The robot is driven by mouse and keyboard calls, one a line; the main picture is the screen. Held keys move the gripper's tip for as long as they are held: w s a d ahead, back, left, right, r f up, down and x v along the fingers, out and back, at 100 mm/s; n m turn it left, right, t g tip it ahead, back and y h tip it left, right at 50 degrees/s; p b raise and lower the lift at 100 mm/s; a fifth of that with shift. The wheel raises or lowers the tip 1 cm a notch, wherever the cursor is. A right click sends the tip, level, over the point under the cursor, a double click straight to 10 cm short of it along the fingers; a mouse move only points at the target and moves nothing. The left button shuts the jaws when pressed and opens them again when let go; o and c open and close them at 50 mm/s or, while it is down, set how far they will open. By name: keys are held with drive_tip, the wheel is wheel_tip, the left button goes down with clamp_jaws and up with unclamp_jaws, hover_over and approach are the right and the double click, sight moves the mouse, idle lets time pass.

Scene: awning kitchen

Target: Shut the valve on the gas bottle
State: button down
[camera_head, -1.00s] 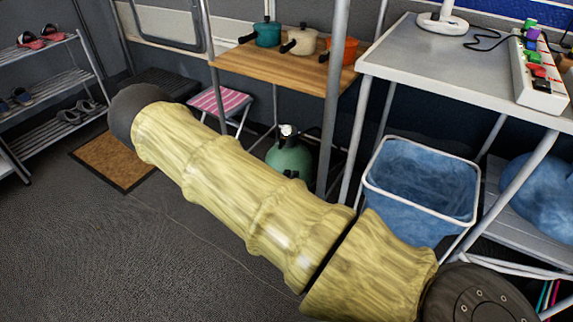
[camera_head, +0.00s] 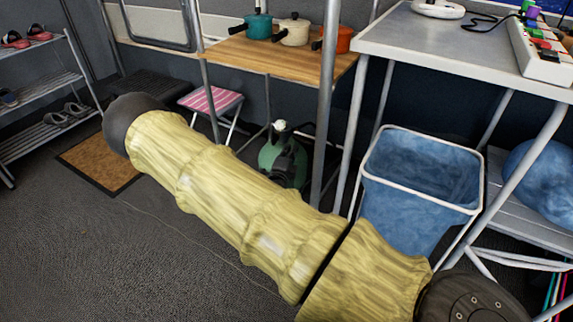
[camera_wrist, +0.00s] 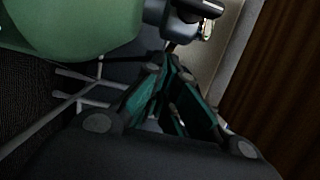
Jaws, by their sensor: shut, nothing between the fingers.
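The green gas bottle (camera_head: 270,157) stands on the floor under the wooden-topped table, with a pale top fitting (camera_head: 280,126). In the head view, dark shapes cover part of its front and right side; I cannot tell for sure whether they are my gripper. In the wrist view the bottle's rounded green body (camera_wrist: 75,22) fills the upper left. Its dark valve (camera_wrist: 188,12) with a metallic fitting (camera_wrist: 206,29) is at the top. My gripper (camera_wrist: 167,62) is shut and empty, its fingertips pointing at the area just below the valve. I cannot tell whether they touch it.
The wooden table (camera_head: 270,57) carries several pots, and its grey legs (camera_head: 326,110) stand close to the bottle. A blue bin (camera_head: 410,195) stands to the right, under a grey table (camera_head: 450,45). A pink striped stool (camera_head: 211,99) is left of the bottle. Open floor lies at front left.

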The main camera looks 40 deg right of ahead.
sight(274, 139)
drive_tip(key=shift+w+a+b, duration=0.4)
drive_tip(key=shift+w+a, duration=0.05)
drive_tip(key=shift+w, duration=0.45)
drive_tip(key=shift+w+a+b, duration=0.4)
drive_tip(key=shift+w+a, duration=0.05)
drive_tip(key=shift+w, duration=0.4)
drive_tip(key=shift+w, duration=0.1)
drive_tip(key=shift+f+m, duration=0.1)
drive_tip(key=shift+m, duration=0.2)
